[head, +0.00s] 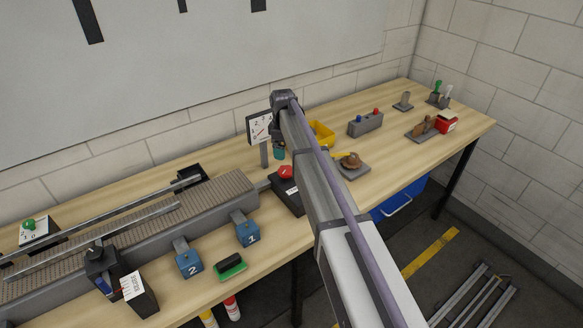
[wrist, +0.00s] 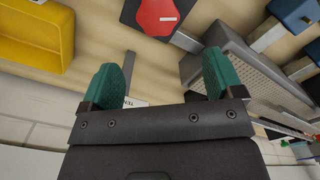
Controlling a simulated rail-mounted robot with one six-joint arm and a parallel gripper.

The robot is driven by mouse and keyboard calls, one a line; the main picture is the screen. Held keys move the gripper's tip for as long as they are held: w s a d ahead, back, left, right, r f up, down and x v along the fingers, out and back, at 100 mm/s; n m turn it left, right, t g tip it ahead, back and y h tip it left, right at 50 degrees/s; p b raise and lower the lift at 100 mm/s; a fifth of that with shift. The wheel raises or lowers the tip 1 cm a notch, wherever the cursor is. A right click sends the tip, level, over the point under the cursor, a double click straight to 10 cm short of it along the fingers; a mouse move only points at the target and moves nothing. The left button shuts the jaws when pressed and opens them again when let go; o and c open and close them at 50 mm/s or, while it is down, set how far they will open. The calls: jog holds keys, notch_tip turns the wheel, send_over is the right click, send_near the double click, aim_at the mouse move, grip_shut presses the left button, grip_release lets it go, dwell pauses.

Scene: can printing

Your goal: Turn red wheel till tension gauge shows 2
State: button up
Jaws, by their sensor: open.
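The red wheel (head: 286,172) sits on a dark block at the right end of the conveyor, partly hidden by my arm. In the wrist view the red wheel (wrist: 157,14) is at the top edge, partly cut off, beyond my fingertips. My gripper (wrist: 162,75) is open, with two green fingers apart and nothing between them. In the head view a green finger of my gripper (head: 279,152) shows just behind the wheel; the rest is hidden by the arm. The tension gauge (head: 260,127) is a white square dial on a post, left of my wrist. Its needle reading is too small to tell.
A conveyor (head: 150,215) runs left along the bench. Blue blocks marked 1 (head: 247,229) and 2 (head: 190,262) stand in front of it. A yellow bin (head: 322,133), also in the wrist view (wrist: 37,35), stands behind my arm.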

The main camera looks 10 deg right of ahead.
aim_at(285, 169)
notch_tip(285, 169, down, 11)
jog(key=b, duration=1)
jog(key=shift+d+r, duration=0.15)
jog(key=shift+r, duration=0.1)
jog(key=shift+c, duration=0.2)
jog(key=c, duration=0.9)
